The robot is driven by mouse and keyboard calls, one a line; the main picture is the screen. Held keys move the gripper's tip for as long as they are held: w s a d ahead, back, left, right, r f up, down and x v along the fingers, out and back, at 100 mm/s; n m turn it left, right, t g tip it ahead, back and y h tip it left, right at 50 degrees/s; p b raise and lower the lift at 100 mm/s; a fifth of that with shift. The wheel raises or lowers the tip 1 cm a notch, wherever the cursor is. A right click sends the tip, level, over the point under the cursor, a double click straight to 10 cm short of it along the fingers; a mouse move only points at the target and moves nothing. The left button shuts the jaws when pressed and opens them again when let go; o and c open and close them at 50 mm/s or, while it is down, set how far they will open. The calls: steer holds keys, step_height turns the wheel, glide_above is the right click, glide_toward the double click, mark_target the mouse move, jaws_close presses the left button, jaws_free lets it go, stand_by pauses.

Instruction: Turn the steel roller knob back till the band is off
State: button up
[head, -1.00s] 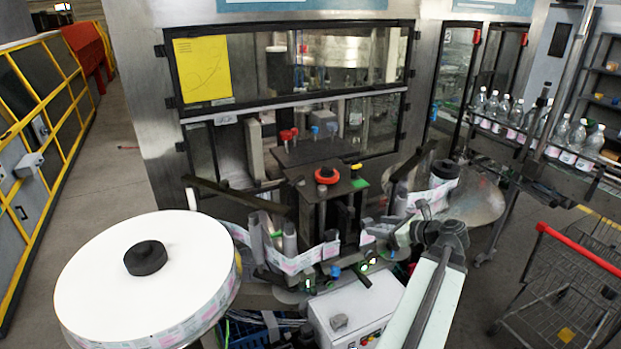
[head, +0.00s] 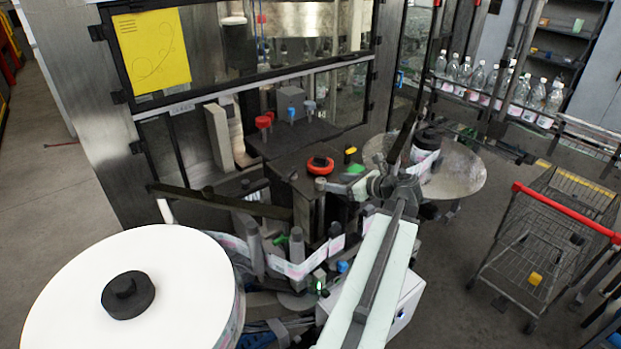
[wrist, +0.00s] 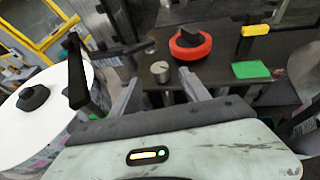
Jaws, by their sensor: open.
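In the wrist view the steel knob (wrist: 160,72), a small round silver cap, stands on the dark machine top. My gripper (wrist: 159,80) is open, its two grey fingers pointing toward the knob, one to each side in the picture. I cannot tell whether they touch it. A printed label band (head: 300,268) runs from the big white reel (head: 70,300) around grey rollers (head: 255,248). Where it meets the knob's roller is hidden.
A red ring with a black knob (wrist: 190,42), a yellow-topped part (wrist: 256,30) and a green patch (wrist: 250,69) are close beyond the knob. A black arm (wrist: 76,70) stands left. A second reel (head: 427,145) and a cart (head: 550,235) are at right.

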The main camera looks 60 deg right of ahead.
mark_target(322, 181)
steer(key=b+x, duration=0.3)
steer(key=x, duration=0.5)
steer(key=shift+r, duration=0.1)
